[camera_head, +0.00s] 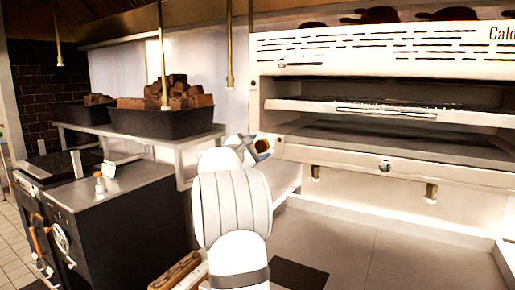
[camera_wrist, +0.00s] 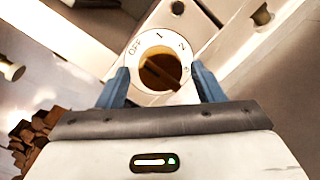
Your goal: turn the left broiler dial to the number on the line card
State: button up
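The left broiler dial (camera_wrist: 160,72) shows in the wrist view as a copper-brown knob on a white plate marked OFF, 1, 2 and 3. A dark ridge runs across the knob, slanting toward the lower right; I cannot tell which end is the pointer. My gripper (camera_wrist: 161,70) has its blue fingers on either side of the dial, with gaps to the knob. In the head view my gripper (camera_head: 262,148) is at the broiler's lower left corner and hides most of the dial.
The broiler (camera_head: 390,110) fills the right side, with its open shelves and a front rail. Black bins (camera_head: 165,122) of brown blocks stand on a steel shelf at left. A dark cabinet (camera_head: 110,235) is at lower left. The floor at lower right looks clear.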

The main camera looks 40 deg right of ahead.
jog(key=c, duration=0.8)
jog(key=shift+c, duration=0.2)
